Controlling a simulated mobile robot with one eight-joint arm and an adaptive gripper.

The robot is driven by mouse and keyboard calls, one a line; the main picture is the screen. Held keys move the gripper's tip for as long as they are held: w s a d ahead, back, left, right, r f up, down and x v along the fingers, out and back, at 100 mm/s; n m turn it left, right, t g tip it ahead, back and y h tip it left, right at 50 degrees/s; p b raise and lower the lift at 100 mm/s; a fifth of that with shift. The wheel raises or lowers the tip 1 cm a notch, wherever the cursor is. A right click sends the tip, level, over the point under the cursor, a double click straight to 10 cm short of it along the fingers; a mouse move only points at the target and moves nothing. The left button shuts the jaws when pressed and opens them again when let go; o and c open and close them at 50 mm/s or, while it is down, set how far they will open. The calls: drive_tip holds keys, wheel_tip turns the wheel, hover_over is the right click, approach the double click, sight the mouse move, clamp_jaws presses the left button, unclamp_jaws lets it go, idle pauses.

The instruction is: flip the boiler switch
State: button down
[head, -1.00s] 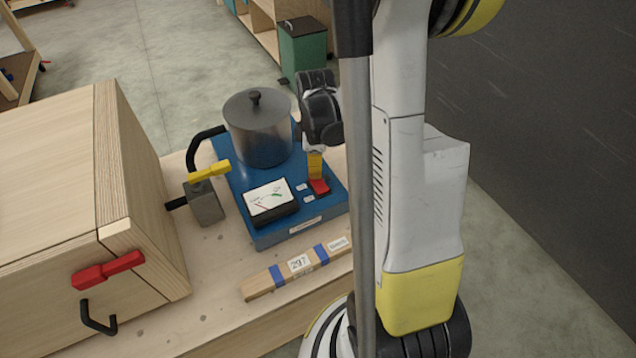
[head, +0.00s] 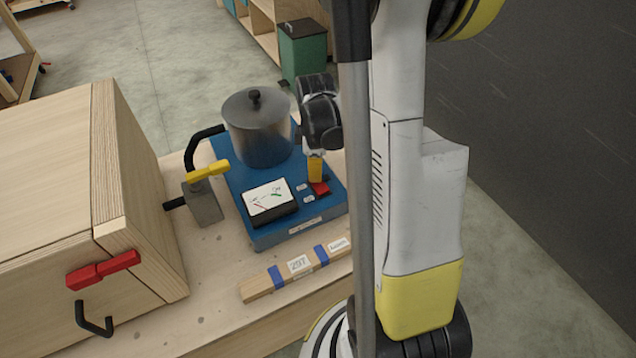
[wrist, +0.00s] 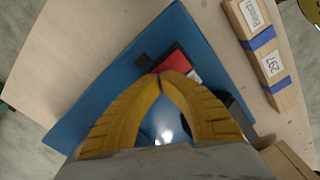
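The boiler is a blue base (head: 285,228) with a grey lidded pot (head: 258,135) and a dial gauge (head: 268,198) on it. Its red switch (head: 320,188) sits on the base's top, right of the gauge. The switch also shows in the wrist view (wrist: 173,60), just beyond my fingertips. My gripper (head: 315,180) points down at the switch. Its yellow fingers meet at the tips in the wrist view (wrist: 172,76), with nothing seen between them. The fingertips overlap the switch's near edge; whether they touch it I cannot tell. Part of the switch is hidden behind them.
A grey valve with a yellow handle (head: 208,171) stands left of the base. A wooden bar with blue bands (head: 297,266) lies in front. A wooden cabinet with a red latch (head: 103,270) fills the left. A green bin (head: 303,55) stands on the floor behind.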

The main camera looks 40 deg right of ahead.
drive_tip(key=shift+f+b, duration=0.4)
drive_tip(key=shift+f, duration=0.05)
drive_tip(key=shift+r+p, duration=2.6)
drive_tip(key=shift+r, duration=0.95)
drive_tip(key=s+a+r+m+t+b, duration=0.1)
drive_tip(key=s+a+r+m+t, duration=0.2)
drive_tip(key=a+r, duration=0.3)
drive_tip(key=s+a+r+m+t+b, duration=0.2)
drive_tip(key=a+r+m, duration=0.4)
drive_tip(key=a, duration=0.8)
drive_tip(key=shift+s+a+r+t, duration=0.2)
drive_tip(key=shift+s+r+t, duration=0.35)
drive_tip(key=shift+t, duration=0.45)
drive_tip(key=shift+f, duration=0.1)
